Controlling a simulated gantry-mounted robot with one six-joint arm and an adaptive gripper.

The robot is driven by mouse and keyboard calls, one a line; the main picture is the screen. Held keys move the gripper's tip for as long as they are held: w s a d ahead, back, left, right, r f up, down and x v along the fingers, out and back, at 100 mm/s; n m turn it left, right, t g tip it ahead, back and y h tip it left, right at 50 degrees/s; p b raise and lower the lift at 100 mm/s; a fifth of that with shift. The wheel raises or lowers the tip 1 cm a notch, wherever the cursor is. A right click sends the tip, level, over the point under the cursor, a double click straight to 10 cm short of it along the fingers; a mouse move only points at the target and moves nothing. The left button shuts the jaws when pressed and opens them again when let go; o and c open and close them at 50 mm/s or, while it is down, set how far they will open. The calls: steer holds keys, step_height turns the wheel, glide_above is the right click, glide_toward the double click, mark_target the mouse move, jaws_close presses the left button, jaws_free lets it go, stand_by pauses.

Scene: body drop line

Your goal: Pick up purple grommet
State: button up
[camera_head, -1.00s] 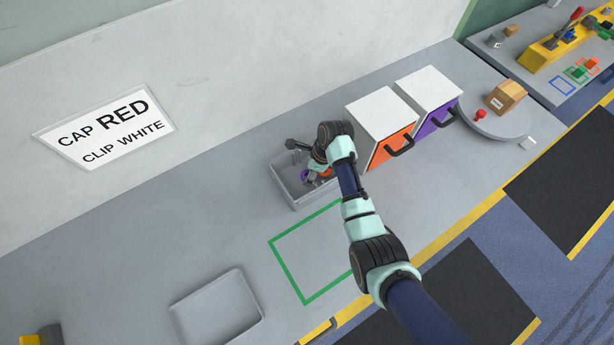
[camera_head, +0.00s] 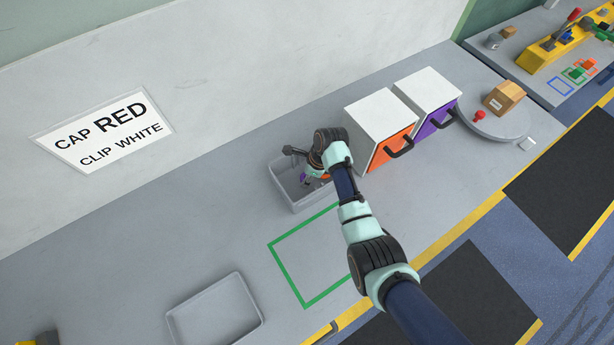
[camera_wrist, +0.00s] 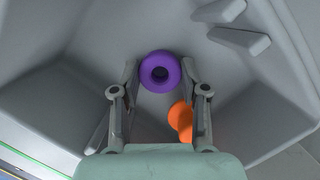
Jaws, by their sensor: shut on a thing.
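In the head view my gripper (camera_head: 308,177) is down at the grey bin (camera_head: 299,206), and my wrist hides much of the inside. A little purple shows there.
An orange part (camera_wrist: 181,120) lies near the right finger, and light grey wedge-shaped pieces (camera_wrist: 238,40) lie farther right in the bin. Orange-fronted (camera_head: 393,145) and purple-fronted (camera_head: 436,120) drawer units stand to the right. The green-outlined area (camera_head: 312,255) and grey tray (camera_head: 215,310) look empty.

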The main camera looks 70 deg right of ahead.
step_height(320, 180, up, 20)
steer(key=p, duration=0.3)
